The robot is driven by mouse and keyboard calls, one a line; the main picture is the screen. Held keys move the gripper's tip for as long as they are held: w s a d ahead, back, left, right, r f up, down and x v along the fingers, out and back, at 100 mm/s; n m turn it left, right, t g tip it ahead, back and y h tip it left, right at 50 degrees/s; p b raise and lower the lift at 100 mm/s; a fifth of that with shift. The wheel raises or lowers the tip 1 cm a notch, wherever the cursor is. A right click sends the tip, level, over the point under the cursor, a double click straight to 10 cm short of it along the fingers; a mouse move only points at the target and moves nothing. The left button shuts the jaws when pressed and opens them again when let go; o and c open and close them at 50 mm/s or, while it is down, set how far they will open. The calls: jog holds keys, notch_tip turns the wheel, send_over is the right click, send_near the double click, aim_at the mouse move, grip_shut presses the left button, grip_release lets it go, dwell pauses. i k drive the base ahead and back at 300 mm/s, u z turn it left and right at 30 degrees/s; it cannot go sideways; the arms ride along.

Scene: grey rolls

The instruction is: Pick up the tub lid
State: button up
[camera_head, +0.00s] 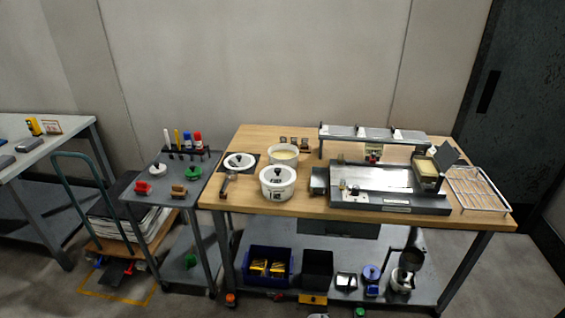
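A round white lid with a dark knob (240,161) lies on a dark mat at the left of the wooden table. An open white tub with pale contents (284,155) stands just right of it. A second white tub with dark markings (278,187) stands in front, and a white lid with a dark knob (278,174) sits on it. I cannot tell from the picture which lid is the tub lid. My gripper is not in view.
A brown-handled tool (228,183) lies left of the front tub. A grey machine (388,190) and wire rack (478,190) fill the table's right side. A grey cart (150,188) stands at the left. Bins and pots crowd the lower shelf (340,240).

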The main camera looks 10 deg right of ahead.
aim_at(241, 161)
jog(key=i, duration=0.9)
jog(key=z, duration=0.05)
